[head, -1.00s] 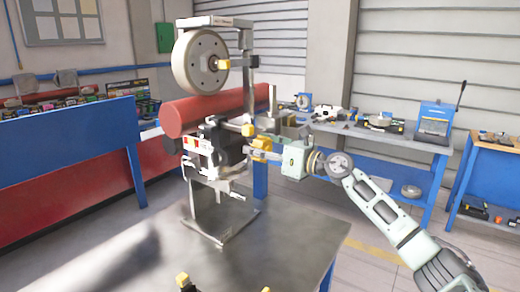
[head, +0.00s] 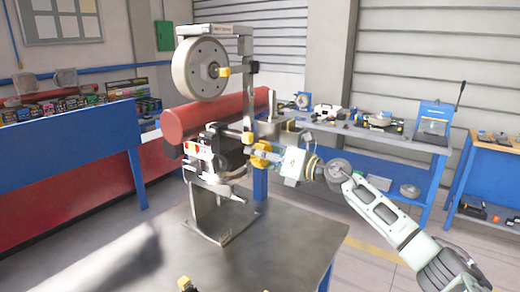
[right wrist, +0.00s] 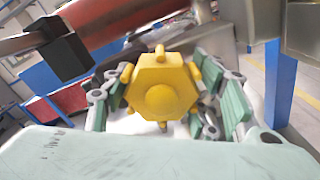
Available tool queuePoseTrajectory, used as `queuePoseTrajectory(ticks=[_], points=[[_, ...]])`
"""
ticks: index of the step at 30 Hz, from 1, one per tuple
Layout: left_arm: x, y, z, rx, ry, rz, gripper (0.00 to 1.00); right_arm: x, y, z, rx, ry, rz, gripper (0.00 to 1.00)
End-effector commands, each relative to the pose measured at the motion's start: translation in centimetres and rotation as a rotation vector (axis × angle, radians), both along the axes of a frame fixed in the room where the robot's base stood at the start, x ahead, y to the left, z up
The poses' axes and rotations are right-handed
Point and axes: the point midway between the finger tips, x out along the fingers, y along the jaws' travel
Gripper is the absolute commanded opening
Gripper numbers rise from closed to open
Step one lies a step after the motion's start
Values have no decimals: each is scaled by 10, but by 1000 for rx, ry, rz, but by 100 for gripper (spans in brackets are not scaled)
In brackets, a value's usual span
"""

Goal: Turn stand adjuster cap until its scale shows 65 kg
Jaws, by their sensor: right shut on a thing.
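The stand (head: 208,205) stands upright on the metal table, with a large round wheel (head: 201,70) at its top. The yellow adjuster cap (head: 259,158) is on the right side of its middle part. In the right wrist view the cap (right wrist: 161,88) is a yellow hexagon with a round centre boss and small tabs at its edge. My right gripper (right wrist: 166,100) is shut on this cap, with fingers at its left and right sides. The scale markings cannot be read in either view. My left gripper is not in view.
A red cylinder (head: 215,118) lies behind the stand. Another yellow knob (head: 224,72) sits by the wheel. The metal table (head: 285,225) is mostly bare, with a small yellow-topped part (head: 184,283) at its front edge. A blue workbench (head: 395,155) with tools stands behind right.

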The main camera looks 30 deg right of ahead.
Motion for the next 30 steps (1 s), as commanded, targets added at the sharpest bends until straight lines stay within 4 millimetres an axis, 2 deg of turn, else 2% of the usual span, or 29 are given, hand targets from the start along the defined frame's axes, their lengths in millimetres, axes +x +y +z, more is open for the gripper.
queuePoseTrajectory(ticks=[1, 15, 30], points=[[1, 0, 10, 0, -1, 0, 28, 0, 0, 5, 44, 19, 0, 27], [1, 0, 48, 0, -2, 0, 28, 1, -1, 5, 432, 179, 0, 27], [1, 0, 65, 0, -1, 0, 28, 1, -3, 3, 641, 261, -1, 27]])
